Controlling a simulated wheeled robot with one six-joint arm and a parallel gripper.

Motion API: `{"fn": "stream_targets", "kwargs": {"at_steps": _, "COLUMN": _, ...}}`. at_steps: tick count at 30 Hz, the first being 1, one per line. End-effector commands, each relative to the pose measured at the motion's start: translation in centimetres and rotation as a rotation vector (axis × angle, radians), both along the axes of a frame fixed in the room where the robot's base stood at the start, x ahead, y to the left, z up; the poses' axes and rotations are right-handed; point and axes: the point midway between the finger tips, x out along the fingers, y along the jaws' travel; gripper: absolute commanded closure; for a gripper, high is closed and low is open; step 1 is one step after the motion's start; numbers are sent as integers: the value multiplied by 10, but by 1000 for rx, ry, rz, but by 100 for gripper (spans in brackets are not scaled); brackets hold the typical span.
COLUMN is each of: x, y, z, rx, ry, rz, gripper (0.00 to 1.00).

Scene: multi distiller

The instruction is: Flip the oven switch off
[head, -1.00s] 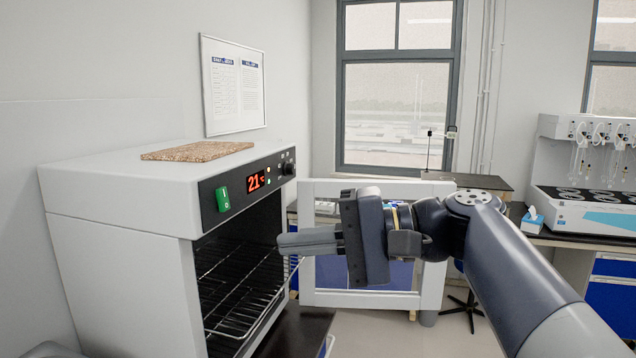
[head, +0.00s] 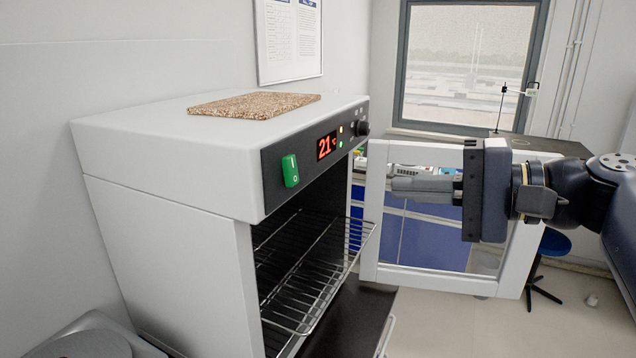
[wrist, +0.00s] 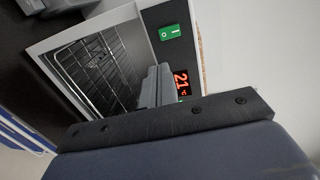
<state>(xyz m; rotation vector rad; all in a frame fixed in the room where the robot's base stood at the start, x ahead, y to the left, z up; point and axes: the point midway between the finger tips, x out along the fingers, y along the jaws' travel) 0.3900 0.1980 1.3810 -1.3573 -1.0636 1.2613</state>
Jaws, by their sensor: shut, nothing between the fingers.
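The white oven (head: 165,185) stands at the left in the head view, its door (head: 372,215) swung open. Its green rocker switch (head: 290,171) is on the black front panel, left of the red display (head: 327,146) that reads 21. The switch also shows in the wrist view (wrist: 170,32), with I and O marks; I cannot tell which side is pressed. My gripper (head: 394,188) is shut and empty, right of the panel and apart from it, pointing left. Its fingers (wrist: 156,86) overlap part of the panel in the wrist view.
A wire rack (head: 300,290) sticks out of the oven's open front. A cork board (head: 254,105) lies on the oven top. The open door stands behind my gripper. The space between gripper and panel looks clear.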

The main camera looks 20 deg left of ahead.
Motion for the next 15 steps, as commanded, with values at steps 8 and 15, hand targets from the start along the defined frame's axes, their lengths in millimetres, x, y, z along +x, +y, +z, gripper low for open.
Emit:
{"fn": "stream_targets", "kwargs": {"at_steps": 8, "x": 2, "y": 38, "z": -5, "rx": -1, "ry": 4, "rz": 5, "gripper": 100}}
{"fn": "stream_targets", "kwargs": {"at_steps": 15, "x": 6, "y": 79, "z": -11, "rx": -1, "ry": 4, "rz": 4, "gripper": 100}}
